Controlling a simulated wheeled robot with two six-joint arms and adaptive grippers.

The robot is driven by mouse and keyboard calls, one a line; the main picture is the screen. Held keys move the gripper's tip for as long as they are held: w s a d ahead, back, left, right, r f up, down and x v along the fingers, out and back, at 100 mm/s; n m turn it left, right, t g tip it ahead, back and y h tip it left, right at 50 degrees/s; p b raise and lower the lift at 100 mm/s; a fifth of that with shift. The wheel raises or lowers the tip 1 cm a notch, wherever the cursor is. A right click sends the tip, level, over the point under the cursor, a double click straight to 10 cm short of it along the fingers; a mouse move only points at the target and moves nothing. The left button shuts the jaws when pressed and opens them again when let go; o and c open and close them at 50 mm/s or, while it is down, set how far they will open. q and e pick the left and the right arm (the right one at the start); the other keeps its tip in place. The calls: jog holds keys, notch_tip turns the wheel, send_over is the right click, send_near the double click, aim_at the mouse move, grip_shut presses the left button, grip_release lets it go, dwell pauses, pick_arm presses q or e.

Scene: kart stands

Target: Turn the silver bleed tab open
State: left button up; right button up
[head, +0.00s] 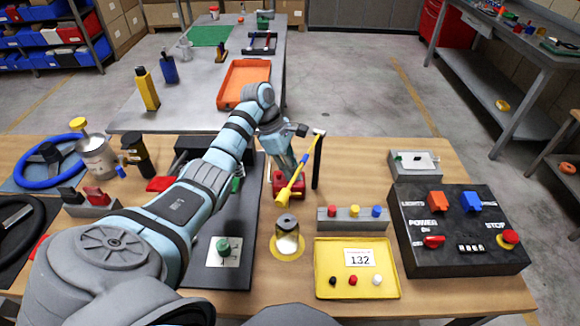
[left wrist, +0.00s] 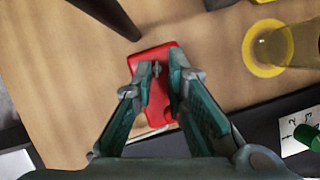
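The silver bleed tab (left wrist: 156,69) is a small metal piece on top of a red block (left wrist: 158,105) in the left wrist view. My left gripper (left wrist: 157,66) is over the block, its fingers apart on either side of the tab, with a gap visible. Whether a finger touches the tab cannot be told. In the head view the red block (head: 281,190) stands on the wooden table, partly hidden by my left gripper (head: 285,166) and a yellow handle; the tab is hidden there. My right gripper is in neither view.
A yellow-handled hammer (head: 297,182) hangs by a black post (head: 317,160), close right of my gripper. A jar (head: 287,238) stands on a yellow disc in front. A block with coloured knobs (head: 352,218), a yellow tray (head: 326,288) and a black control box (head: 455,255) are to the right.

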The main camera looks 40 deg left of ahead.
pick_arm(q)
jog(key=shift+w+f, duration=0.1)
jog(key=shift+w, duration=0.05)
grip_shut()
jog(key=shift+s+n+p, duration=0.25)
jog(key=shift+n+p, duration=0.35)
jog(key=shift+n, duration=0.2)
jog(key=shift+n+t, duration=0.4)
jog(key=shift+n, duration=0.1)
jog(key=shift+w+y, duration=0.1)
jog(key=shift+y, duration=0.2)
jog(key=shift+o, duration=2)
grip_release()
jog(key=shift+a+r, duration=0.1)
jog(key=shift+r, duration=0.15)
jog(key=v, duration=1.1)
jog(key=shift+s+a+r, duration=0.15)
jog(key=shift+s+r, duration=0.05)
jog(key=shift+s, duration=0.05)
